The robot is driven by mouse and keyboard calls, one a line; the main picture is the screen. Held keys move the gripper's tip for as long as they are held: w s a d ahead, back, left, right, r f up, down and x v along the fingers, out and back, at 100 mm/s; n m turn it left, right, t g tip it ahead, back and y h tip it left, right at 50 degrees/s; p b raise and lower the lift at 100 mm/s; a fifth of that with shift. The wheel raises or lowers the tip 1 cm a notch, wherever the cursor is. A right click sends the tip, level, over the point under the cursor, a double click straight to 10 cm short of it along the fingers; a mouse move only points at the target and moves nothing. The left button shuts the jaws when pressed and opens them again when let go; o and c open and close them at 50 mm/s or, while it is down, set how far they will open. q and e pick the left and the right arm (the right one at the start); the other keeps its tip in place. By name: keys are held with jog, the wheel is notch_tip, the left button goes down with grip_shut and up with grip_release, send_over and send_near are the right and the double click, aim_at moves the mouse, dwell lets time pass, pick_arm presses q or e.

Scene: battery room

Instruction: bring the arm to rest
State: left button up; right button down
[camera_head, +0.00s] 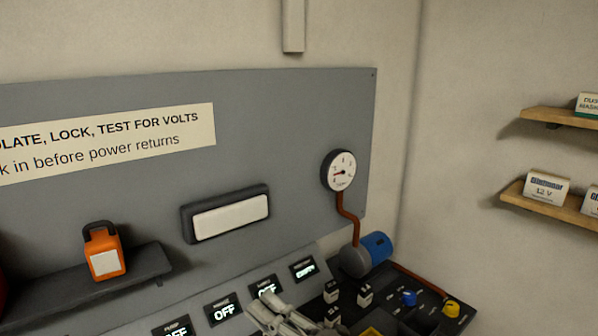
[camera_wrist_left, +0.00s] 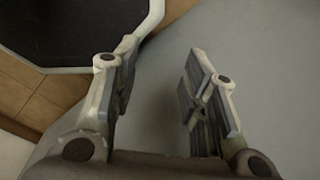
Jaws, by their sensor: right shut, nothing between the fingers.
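My right gripper (camera_head: 275,312) shows at the bottom of the head view, in front of the small display labels of the panel. It is shut with nothing in it, and the rest of its arm is cut off by the lower edge. My left gripper (camera_wrist_left: 165,58) shows in the left wrist view with its two fingers apart and nothing between them. It is not in the head view. Below it lies a plain grey surface (camera_wrist_left: 255,60).
A control panel (camera_head: 385,312) with knobs and switches lies right of my right gripper. A blue motor-like cylinder (camera_head: 377,247) and a gauge (camera_head: 342,171) are behind it. An orange device (camera_head: 103,252) sits on a dark shelf (camera_head: 140,268). Wall shelves (camera_head: 550,205) are at right.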

jog(key=w+d+f+m+t+h, duration=0.2)
jog(key=d+f+m+t+h, duration=0.1)
jog(key=d+m+h, duration=0.45)
jog(key=w+d+f+m+t+h, duration=0.2)
jog(key=d+m+t+h, duration=0.3)
jog(key=m, duration=0.4)
jog(key=s+d+f+m+g+h, duration=0.3)
jog(key=d+f+g, duration=0.15)
jog(key=f, duration=0.25)
jog(key=s+d+f+m+g+h, duration=0.2)
jog(key=d+f+m+g+h, duration=0.15)
jog(key=d+f, duration=0.3)
jog(key=s+d+f+m+g, duration=0.1)
jog(key=s+f+m+g, duration=0.1)
jog(key=s+f+g, duration=0.6)
jog(key=s+d+f+m+g, duration=0.1)
jog(key=s+f, duration=0.3)
jog(key=s, duration=0.9)
notch_tip(320, 180, down, 28)
jog(key=s+g+b, duration=0.1)
jog(key=s+d+f+g+b, duration=0.1)
jog(key=s+d+f, duration=0.2)
jog(key=s+f, duration=1.4)
jog(key=shift+g, duration=0.3)
